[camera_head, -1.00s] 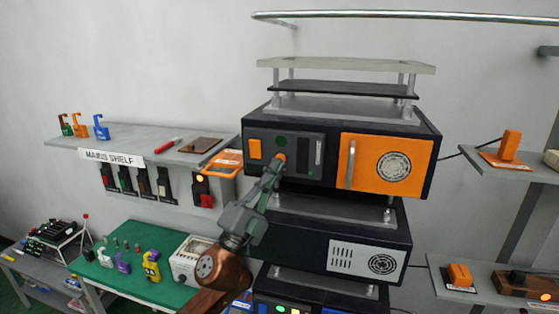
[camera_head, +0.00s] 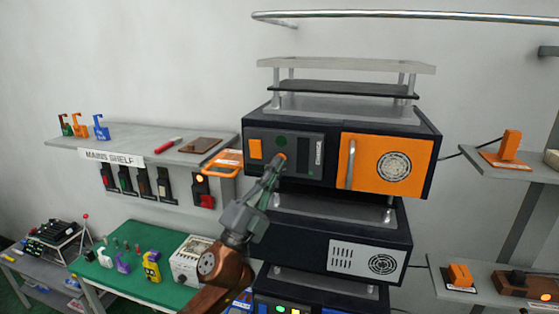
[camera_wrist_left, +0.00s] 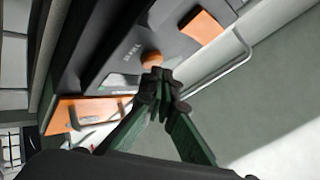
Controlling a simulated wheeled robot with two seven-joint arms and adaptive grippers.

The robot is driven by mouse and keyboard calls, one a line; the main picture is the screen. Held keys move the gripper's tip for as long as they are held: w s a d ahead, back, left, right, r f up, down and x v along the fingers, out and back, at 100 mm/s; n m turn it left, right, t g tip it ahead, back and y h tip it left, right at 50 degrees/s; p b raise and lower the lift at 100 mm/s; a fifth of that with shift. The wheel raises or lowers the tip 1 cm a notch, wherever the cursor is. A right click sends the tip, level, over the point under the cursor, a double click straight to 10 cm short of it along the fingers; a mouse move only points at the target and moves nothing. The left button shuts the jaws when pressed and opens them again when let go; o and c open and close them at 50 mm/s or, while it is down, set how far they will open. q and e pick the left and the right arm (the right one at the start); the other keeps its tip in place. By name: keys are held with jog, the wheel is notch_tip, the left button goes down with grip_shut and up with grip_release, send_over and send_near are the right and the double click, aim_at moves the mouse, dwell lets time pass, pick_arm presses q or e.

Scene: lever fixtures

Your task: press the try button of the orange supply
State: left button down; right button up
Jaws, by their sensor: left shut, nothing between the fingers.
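The orange supply is the dark top unit with an orange door (camera_head: 387,165) and a grey control panel. Its round orange try button (camera_head: 282,157) sits low on that panel; it also shows in the left wrist view (camera_wrist_left: 151,60). My left gripper (camera_head: 277,165) is shut and empty, its fingertips right at the button and partly covering it in the head view. In the left wrist view the closed fingertips (camera_wrist_left: 158,76) overlap the button's lower edge; whether they press it I cannot tell. A narrow strip (camera_head: 318,156) on the panel shows pale lettering. My right gripper is out of view.
An orange handle frame (camera_head: 224,162) juts out left of the supply, near the mains shelf (camera_head: 160,147). A dark unit with a white grille (camera_head: 368,259) is stacked below. A green table (camera_head: 135,284) stands lower left.

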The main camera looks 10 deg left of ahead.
pick_arm(q)
jog(key=shift+w, duration=0.45)
dwell(0.5)
jog(key=shift+s, duration=0.85)
jog(key=s+p, duration=0.2)
jog(key=s, duration=0.3)
jog(key=shift+a, duration=0.1)
jog(key=shift+f, duration=0.1)
dwell(0.7)
